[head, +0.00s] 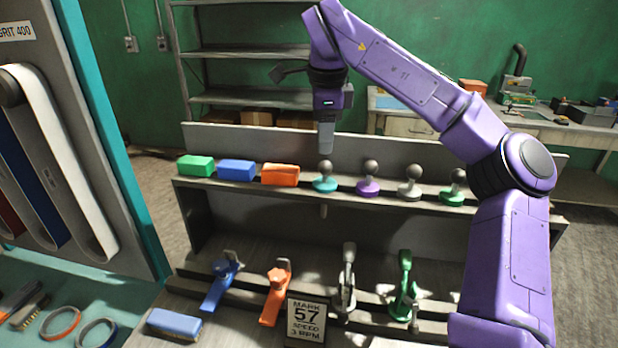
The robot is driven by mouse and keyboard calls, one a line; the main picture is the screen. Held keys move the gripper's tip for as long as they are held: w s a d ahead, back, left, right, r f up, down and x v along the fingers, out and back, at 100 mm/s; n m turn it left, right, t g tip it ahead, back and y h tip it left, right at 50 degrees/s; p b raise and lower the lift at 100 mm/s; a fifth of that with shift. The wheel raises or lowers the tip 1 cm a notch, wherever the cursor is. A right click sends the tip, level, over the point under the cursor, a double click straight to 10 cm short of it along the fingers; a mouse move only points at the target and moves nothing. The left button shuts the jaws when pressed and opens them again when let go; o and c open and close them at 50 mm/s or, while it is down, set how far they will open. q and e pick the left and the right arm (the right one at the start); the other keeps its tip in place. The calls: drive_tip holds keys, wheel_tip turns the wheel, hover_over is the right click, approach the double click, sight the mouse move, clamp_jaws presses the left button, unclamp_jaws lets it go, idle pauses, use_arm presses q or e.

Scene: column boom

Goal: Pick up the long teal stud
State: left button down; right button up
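The teal stud (325,184) stands upright on the upper ledge of the rack, with a teal foot and a dark grey ball on top. It is between an orange block and a purple stud. My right gripper (326,148) points straight down in line with the stud, its fingertips just above or behind the ball; the exact gap is unclear. The fingers show edge-on as one grey block, so their opening cannot be seen. The stud stands on the ledge. My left gripper is not in view.
On the same ledge are green (195,166), blue (236,170) and orange (281,175) blocks, and purple (368,187), grey (409,192) and green (452,197) studs. Several clamps and a sign (306,319) stand below. A belt machine (62,165) fills the left.

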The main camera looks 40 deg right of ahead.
sight(327, 162)
drive_tip(key=f, duration=0.2)
drive_tip(key=s+f, duration=0.1)
drive_tip(key=shift+d+f, duration=0.2)
drive_tip(key=shift+d, duration=0.1)
drive_tip(key=f, duration=0.2)
drive_tip(key=w+f, duration=0.1)
drive_tip(key=f, duration=0.1)
drive_tip(key=shift+w+d+f, duration=0.1)
drive_tip(key=shift+w+f, duration=0.1)
drive_tip(key=shift+f, duration=0.25)
drive_tip(key=shift+s+d+r, duration=0.1)
drive_tip(key=shift+s, duration=0.1)
drive_tip(key=c, duration=0.7)
